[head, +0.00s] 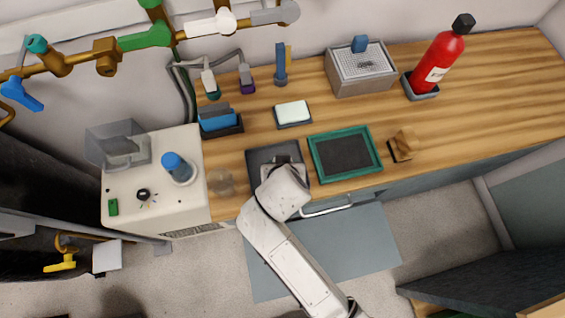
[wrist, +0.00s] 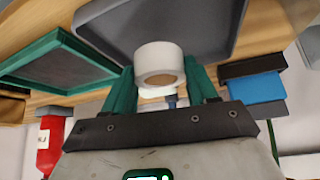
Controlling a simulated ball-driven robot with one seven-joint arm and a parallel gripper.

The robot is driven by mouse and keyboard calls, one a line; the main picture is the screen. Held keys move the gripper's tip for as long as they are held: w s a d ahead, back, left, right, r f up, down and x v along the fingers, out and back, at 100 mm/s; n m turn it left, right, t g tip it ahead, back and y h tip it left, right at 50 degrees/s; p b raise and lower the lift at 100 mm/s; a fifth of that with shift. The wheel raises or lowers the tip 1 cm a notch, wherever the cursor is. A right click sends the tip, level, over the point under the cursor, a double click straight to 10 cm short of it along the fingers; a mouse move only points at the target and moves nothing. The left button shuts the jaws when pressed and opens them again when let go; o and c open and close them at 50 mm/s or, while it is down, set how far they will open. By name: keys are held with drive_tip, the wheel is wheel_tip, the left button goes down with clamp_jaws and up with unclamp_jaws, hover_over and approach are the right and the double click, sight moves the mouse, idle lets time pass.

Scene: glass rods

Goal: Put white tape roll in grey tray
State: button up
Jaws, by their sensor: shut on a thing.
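The white tape roll (wrist: 165,52) is between the two green fingers of my gripper (wrist: 161,72) in the wrist view, with its round hole showing. My gripper is shut on it. The grey tray (wrist: 215,22) shows behind the roll in the wrist view; I cannot tell the gap between them. In the head view the grey tray (head: 260,158) lies on the wooden counter near its front edge. My wrist covers part of the tray there and hides the roll and fingers.
A green-rimmed tray (head: 345,153) lies right of the grey tray, with a wooden block (head: 403,146) beyond it. A white dish (head: 292,113) and a blue-topped holder (head: 219,120) stand behind. A white unit (head: 145,195) is at left.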

wheel_tip(320, 180, down, 2)
drive_tip(key=shift+f+b, duration=0.15)
drive_tip(key=shift+b, duration=0.5)
drive_tip(key=o, duration=1.1)
drive_tip(key=v, duration=1.1)
